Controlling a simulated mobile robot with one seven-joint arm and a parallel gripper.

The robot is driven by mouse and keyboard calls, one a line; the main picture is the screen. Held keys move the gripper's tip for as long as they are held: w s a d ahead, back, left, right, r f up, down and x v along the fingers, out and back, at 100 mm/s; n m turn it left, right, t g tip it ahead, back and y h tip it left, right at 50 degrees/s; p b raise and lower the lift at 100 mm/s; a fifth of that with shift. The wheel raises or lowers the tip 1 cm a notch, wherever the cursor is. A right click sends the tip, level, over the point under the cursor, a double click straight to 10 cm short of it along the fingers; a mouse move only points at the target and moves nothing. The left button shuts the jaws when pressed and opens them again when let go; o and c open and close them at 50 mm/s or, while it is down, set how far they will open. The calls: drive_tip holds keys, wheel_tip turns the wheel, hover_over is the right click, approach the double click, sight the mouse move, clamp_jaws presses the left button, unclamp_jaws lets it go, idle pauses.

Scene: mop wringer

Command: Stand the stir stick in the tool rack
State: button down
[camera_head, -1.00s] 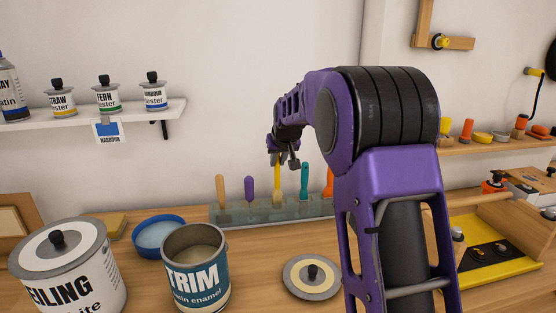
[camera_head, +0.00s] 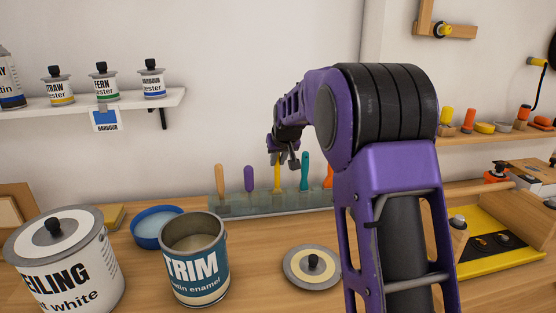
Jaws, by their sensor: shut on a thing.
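My gripper (camera_head: 283,160) is above the tool rack (camera_head: 235,206), a low, greenish, see-through block at the back of the bench. It is shut on a yellow stick, which I take to be the stir stick (camera_head: 277,178). The stick hangs upright below the fingers, with its lower end at the middle of the rack. I cannot tell whether that end is inside a slot or just in front of or behind it. The fingers are small and dark in this view, and they hide the stick's top.
Handles stand in the rack on both sides: wooden (camera_head: 220,178), purple (camera_head: 249,178), teal (camera_head: 305,172) and orange (camera_head: 328,176).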

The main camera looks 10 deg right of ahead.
drive_tip(key=c, duration=0.7)
unclamp_jaws()
drive_tip(key=shift+c, duration=0.2)
drive_tip(key=shift+r, duration=0.1)
drive_tip(key=p+v, duration=0.1)
drive_tip(key=v, duration=1.6)
drive_tip(key=shift+r, duration=0.1)
